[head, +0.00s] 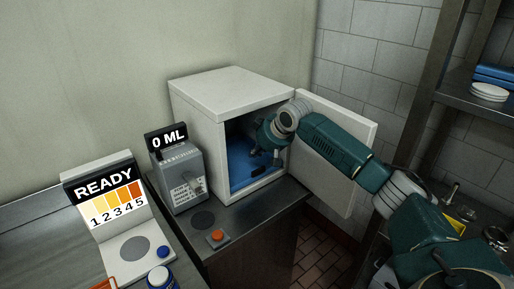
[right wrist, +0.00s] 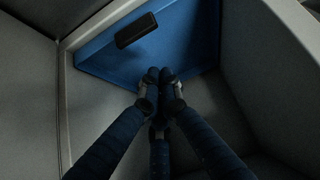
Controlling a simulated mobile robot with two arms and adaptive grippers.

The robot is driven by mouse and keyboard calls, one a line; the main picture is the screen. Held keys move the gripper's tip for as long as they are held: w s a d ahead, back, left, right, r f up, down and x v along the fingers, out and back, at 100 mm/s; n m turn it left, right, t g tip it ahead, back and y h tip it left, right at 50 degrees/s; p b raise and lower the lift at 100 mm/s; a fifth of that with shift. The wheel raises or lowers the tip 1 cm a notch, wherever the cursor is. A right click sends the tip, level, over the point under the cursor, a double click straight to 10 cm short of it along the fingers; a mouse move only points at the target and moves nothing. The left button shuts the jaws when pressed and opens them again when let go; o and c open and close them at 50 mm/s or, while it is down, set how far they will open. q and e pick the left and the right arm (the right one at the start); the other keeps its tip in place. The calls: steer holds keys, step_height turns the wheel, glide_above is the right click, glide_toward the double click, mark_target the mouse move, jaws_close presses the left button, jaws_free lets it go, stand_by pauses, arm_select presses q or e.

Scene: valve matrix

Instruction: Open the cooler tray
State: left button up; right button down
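The cooler (head: 235,88) is a white box with its door (head: 345,150) swung open to the right. Inside is a blue tray (head: 238,160); its blue surface and a black handle-like bar (right wrist: 136,30) show in the right wrist view. My right gripper (head: 264,158) is inside the cooler opening. Its dark fingers (right wrist: 160,76) come close together in the right wrist view, below and right of the bar, with a visible gap to it. Nothing shows held between them, but whether they are open or shut is unclear. My left gripper is not in view.
A grey dispenser (head: 178,178) reading "0 ML" stands left of the cooler. Shelving (head: 470,90) stands at right. My right arm passes in front of the open door.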

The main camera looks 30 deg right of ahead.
mark_target(256, 179)
steer(key=x, duration=0.3)
steer(key=shift+w+a+f+p, duration=0.15)
steer(key=shift+w+a+p, duration=0.05)
steer(key=shift+p, duration=0.1)
steer(key=shift+p+x, duration=0.3)
steer(key=shift+x, duration=0.9)
steer(key=s, duration=0.1)
steer(key=s+p, duration=0.1)
steer(key=s, duration=0.1)
steer(key=shift+s+d+r+p, duration=0.15)
steer(key=shift+d+r+p, duration=0.1)
steer(key=shift+d+p, duration=0.15)
steer(key=shift+s, duration=0.5)
steer(key=shift+a+f, duration=0.15)
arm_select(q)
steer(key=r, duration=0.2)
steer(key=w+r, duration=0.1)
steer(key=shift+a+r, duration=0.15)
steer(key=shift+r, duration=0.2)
